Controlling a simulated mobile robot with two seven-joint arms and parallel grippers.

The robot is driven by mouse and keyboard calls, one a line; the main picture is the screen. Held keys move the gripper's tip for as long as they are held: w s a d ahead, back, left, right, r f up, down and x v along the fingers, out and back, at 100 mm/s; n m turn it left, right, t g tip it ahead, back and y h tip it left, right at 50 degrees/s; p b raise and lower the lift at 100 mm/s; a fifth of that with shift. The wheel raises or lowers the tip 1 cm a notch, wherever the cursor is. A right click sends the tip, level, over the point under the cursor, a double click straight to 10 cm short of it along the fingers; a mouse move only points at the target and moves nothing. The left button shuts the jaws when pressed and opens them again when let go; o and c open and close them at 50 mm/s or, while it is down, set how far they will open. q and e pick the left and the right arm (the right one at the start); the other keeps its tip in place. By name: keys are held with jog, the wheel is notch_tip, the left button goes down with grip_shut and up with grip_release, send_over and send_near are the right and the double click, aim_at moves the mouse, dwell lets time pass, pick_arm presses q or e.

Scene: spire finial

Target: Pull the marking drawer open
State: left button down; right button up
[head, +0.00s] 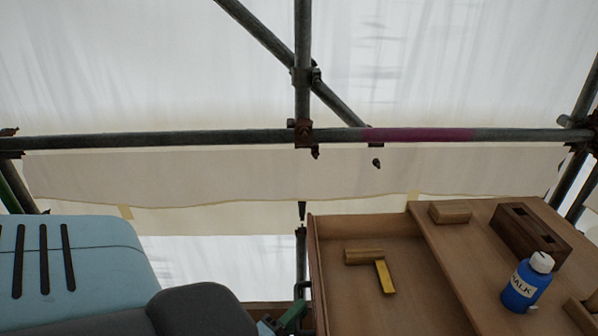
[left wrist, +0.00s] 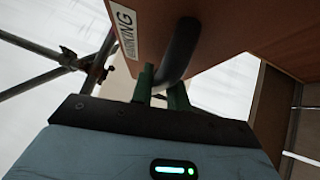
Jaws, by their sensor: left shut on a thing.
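The wooden marking drawer (head: 385,290) stands open in the head view, extending left from the cabinet, with its inside showing. In the left wrist view its brown front (left wrist: 225,30) carries a white label reading MARKING (left wrist: 124,30). A dark curved handle (left wrist: 180,50) is fixed to that front. My left gripper (left wrist: 163,90) has its green fingers on either side of the handle and is shut on it. In the head view the left gripper (head: 292,318) is at the drawer's left side, partly hidden at the bottom edge. My right gripper is not in view.
Inside the drawer lie a wooden block (head: 364,256) and a yellow stick (head: 384,277). On the cabinet top (head: 470,245) are a wooden piece (head: 450,214), a dark slotted block (head: 528,232) and a blue chalk bottle (head: 522,285). A scaffold rail (head: 220,138) crosses behind.

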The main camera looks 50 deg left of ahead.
pick_arm(q)
jog(key=c, duration=1.4)
grip_release()
jog(key=shift+o, duration=0.2)
jog(key=shift+s, duration=0.1)
jog(key=s+d+f+b, duration=0.1)
jog(key=s, duration=0.6)
jog(key=shift+s, duration=0.25)
